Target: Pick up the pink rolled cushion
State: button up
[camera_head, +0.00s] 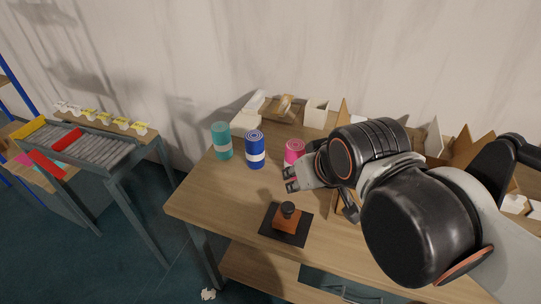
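The pink rolled cushion (293,149) stands upright on the wooden table (220,194), the rightmost of three rolls. Its top spiral shows; its lower and right parts are hidden behind my gripper and wrist. My gripper (321,198) is in front of it and to its right in the picture, with its fingers spread apart. No object shows between the fingers. I cannot tell whether the left finger touches the cushion.
A blue roll (254,152) and a teal roll (221,142) stand left of the pink one. A stamp-like block (288,221) sits on a dark mat in front. Cardboard boxes (316,115) line the back. The table's left front is clear.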

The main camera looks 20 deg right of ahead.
aim_at(294, 150)
jog(key=i+j, duration=0.15)
jog(key=j, duration=0.25)
jog(key=i+j, duration=0.15)
jog(key=j, duration=0.2)
jog(key=i+j, duration=0.15)
jog(key=j, duration=0.25)
jog(key=i+j, duration=0.15)
jog(key=j, duration=0.2)
jog(key=i+j, duration=0.15)
jog(key=j, duration=0.25)
jog(key=i+j, duration=0.1)
jog(key=j, duration=0.25)
jog(key=i+j, duration=0.15)
jog(key=j, duration=0.25)
jog(key=i+j+z, duration=0.1)
jog(key=j+z, duration=0.15)
jog(key=z, duration=0.15)
jog(key=j+z, duration=0.2)
jog(key=z, duration=0.15)
jog(key=j+z, duration=0.55)
jog(key=z, duration=2.25)
